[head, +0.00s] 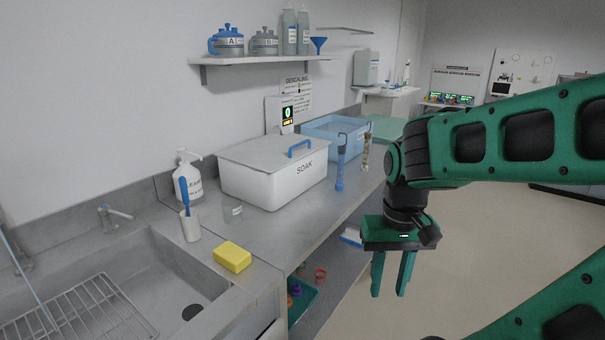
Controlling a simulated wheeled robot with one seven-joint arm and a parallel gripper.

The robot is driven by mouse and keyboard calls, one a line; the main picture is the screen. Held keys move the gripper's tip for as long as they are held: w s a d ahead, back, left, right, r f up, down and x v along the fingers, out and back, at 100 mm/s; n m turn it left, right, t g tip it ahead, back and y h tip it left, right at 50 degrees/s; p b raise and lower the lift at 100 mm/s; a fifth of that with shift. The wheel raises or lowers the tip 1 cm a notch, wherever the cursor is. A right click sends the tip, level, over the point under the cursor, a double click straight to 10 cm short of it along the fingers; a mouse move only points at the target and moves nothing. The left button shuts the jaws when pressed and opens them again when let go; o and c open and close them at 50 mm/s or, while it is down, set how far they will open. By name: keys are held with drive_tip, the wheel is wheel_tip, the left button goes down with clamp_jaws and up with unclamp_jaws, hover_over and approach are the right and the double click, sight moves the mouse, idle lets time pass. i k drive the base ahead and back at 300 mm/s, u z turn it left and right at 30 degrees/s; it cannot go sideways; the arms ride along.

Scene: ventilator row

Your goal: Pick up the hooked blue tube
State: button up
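A blue tube (340,172) with a dark hooked top stands upright on the grey counter, right of the white SOAK box. A similar hooked tube, tan or brownish (365,155), stands just behind it to the right. My gripper (389,290) hangs fingers down in front of the counter, to the right of and nearer than the blue tube, and apart from it. Its two green fingers are spread with nothing between them.
The lidded SOAK box (270,185) and a blue bin (325,128) stand along the wall side of the counter. A yellow sponge (232,257) and a sink (160,285) are at the near left. A lower shelf (330,283) holds small items. The floor at right is clear.

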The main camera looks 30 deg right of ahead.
sight(339, 187)
drive_tip(key=z, duration=0.4)
drive_tip(key=k, duration=1.05)
drive_tip(key=z, duration=1.3)
drive_tip(key=i, duration=0.9)
drive_tip(key=u, duration=0.55)
drive_tip(key=i, duration=0.55)
drive_tip(key=u, duration=0.45)
